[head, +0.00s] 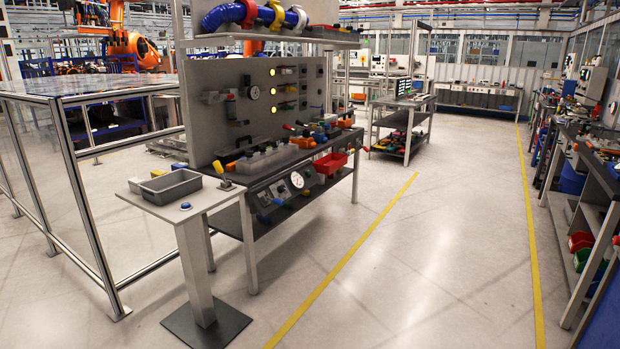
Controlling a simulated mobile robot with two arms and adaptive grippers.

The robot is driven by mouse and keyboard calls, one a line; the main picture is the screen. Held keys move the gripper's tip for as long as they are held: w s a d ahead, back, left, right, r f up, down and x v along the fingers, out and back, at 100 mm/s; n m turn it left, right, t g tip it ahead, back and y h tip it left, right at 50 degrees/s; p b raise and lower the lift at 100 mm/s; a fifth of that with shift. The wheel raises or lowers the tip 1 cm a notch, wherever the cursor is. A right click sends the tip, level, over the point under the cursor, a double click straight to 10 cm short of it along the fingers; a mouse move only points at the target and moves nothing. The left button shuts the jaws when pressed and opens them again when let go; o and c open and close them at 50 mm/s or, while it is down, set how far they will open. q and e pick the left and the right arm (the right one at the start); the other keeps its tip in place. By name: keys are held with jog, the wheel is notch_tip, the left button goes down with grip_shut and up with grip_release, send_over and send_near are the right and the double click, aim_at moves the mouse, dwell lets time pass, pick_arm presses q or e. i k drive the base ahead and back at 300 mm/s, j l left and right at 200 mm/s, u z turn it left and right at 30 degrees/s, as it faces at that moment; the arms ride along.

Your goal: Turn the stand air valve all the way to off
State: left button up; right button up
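A test stand with a grey upright panel (203,128) and a dark worktop (345,140) stands left of the middle in the head view. Several more coloured handles stick out along the worktop's front. I cannot tell which of these is the stand air valve, nor its setting. Neither gripper shows.
A pedestal (198,262) with a grey tray (171,188) and a blue button (186,206) stands before the stand's left end. A metal-framed fence (85,215) is at left. The floor right of the yellow line (345,260) is clear up to the right-hand benches (590,160).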

aim_at(218, 98)
jog(key=i, duration=2.35)
jog(key=i+j, duration=0.1)
jog(key=i, duration=2.25)
jog(key=l+z, duration=0.05)
jog(key=l, duration=0.05)
